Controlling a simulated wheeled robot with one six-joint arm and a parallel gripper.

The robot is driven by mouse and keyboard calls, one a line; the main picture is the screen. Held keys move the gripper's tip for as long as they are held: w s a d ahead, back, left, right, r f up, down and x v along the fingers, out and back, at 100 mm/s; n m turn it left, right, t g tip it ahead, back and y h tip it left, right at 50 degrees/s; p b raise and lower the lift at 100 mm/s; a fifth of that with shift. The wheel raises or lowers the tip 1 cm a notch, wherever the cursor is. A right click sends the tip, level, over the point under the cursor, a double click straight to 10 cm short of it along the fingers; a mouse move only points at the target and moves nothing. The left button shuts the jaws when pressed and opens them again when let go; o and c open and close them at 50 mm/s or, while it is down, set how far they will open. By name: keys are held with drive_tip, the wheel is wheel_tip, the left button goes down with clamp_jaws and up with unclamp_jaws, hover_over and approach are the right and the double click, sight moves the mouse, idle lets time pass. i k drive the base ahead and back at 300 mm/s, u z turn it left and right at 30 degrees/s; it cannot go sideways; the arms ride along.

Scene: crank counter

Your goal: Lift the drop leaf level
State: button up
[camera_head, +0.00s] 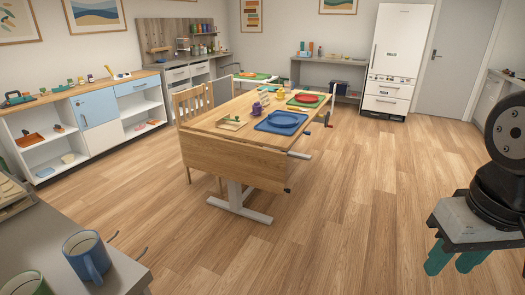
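The wooden table (238,108) stands in the middle of the room on a white pedestal foot. Its drop leaf (230,162) hangs down steeply at the near end, below the tabletop edge. A small dark knob (288,190) shows near the leaf's lower right corner. A pale bar (299,155) sticks out to the right under the tabletop; its details are too small to tell. My gripper (456,262) is at the lower right, far from the table, with its teal fingers pointing down. The fingers are apart, with nothing visible between them.
Blue plates (282,119), a red plate (306,98) and a wooden tray (231,123) sit on the tabletop. A chair (189,103) stands at its left. A grey counter with a blue mug (87,256) fills the lower left. The floor (345,200) right of the table is clear.

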sight(260, 168)
drive_tip(key=z, duration=0.2)
drive_tip(key=i, duration=2.1)
drive_tip(key=u, duration=0.55)
